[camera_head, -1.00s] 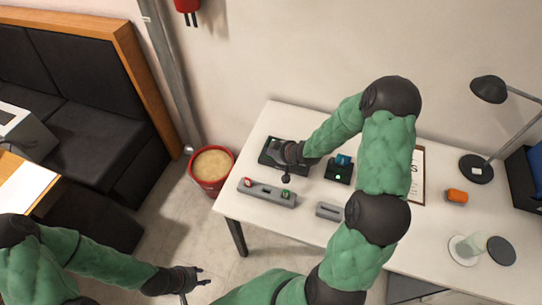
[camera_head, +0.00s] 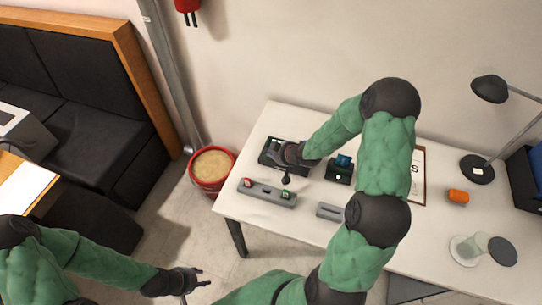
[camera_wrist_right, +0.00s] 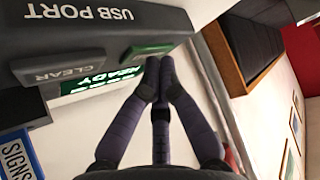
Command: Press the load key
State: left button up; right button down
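A dark key unit (camera_head: 272,146) lies at the back left of the white table, partly hidden by my right gripper (camera_head: 286,168). In the right wrist view it is a dark panel (camera_wrist_right: 100,30) marked USB PORT, with a grey CLEAR key (camera_wrist_right: 60,66), a green key (camera_wrist_right: 148,50) and a green lit display (camera_wrist_right: 95,83) reading READY. The green key's label cannot be read. My right gripper (camera_wrist_right: 160,66) is shut and empty, its tips close by the green key; contact cannot be told. My left gripper (camera_head: 201,278) is open and empty, off the table.
A grey bar (camera_head: 267,193) with a red and a green button lies in front of the unit. A black box (camera_head: 339,171) with a green light stands to the right, near a small grey block (camera_head: 329,211). A red bucket (camera_head: 211,186) stands on the floor left of the table.

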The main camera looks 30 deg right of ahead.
jog(key=shift+f, duration=0.1)
dwell(0.5)
jog(key=shift+r+p, duration=0.7)
jog(key=shift+r, duration=0.1)
notch_tip(320, 180, up, 5)
jog(key=p, duration=0.4)
dwell(0.8)
